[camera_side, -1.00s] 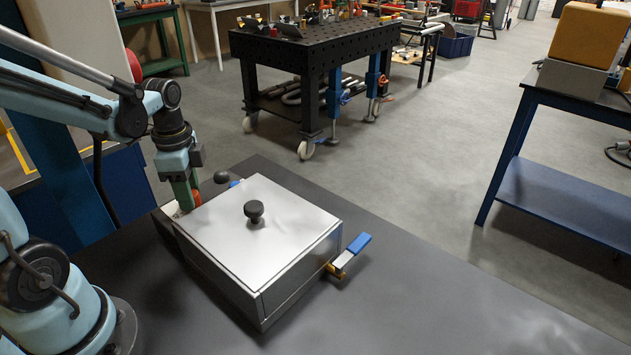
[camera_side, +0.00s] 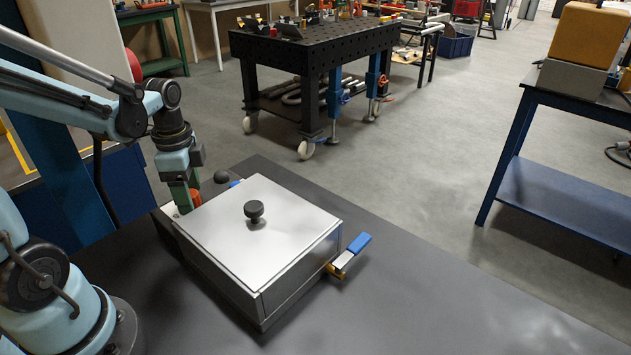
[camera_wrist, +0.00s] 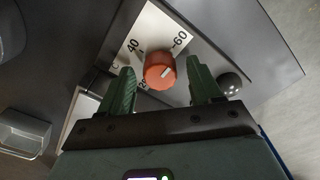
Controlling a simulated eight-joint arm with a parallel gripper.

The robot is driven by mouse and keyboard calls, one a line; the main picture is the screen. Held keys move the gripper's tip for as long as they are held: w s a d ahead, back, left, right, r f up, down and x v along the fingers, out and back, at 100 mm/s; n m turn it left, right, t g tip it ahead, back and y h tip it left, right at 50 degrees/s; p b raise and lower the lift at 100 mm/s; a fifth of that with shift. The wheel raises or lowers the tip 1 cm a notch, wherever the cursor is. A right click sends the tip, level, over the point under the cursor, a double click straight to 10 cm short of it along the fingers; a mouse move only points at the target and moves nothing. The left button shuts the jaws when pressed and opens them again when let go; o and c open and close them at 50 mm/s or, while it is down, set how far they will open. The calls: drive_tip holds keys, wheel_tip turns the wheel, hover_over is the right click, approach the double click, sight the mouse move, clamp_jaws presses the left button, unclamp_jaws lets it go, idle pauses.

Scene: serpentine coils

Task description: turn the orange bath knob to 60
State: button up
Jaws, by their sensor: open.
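The orange bath knob (camera_wrist: 160,70) sits on a white dial plate (camera_wrist: 148,28) marked 40 and 60, with another number partly hidden below. My gripper (camera_wrist: 160,66) is open, with one green finger on each side of the knob. Gaps show between both fingers and the knob in the wrist view. In the side view my gripper (camera_side: 182,200) points down at the far left edge of the metal box (camera_side: 280,215), and the orange knob (camera_side: 195,197) shows beside its fingers.
A black knob (camera_side: 254,210) stands on the box lid. A dark ball (camera_side: 221,177) is close to my gripper at the back. A blue-handled lever (camera_side: 353,250) sticks out at the box's right. The dark tabletop (camera_side: 430,300) is clear to the right.

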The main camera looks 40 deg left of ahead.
drive_tip(key=n, duration=1.3)
drive_tip(key=shift+n, duration=0.3)
drive_tip(key=n, duration=1.2)
drive_tip(key=shift+n, duration=0.3)
drive_tip(key=n, duration=0.9)
drive_tip(key=shift+n, duration=0.3)
wheel_tip(320, 180, up, 12)
drive_tip(key=w+d+r+m+t, duration=0.1)
drive_tip(key=d+m, duration=1.9)
drive_tip(key=d, duration=0.9)
drive_tip(key=shift+d+r+m, duration=0.2)
drive_tip(key=shift+m, duration=0.1)
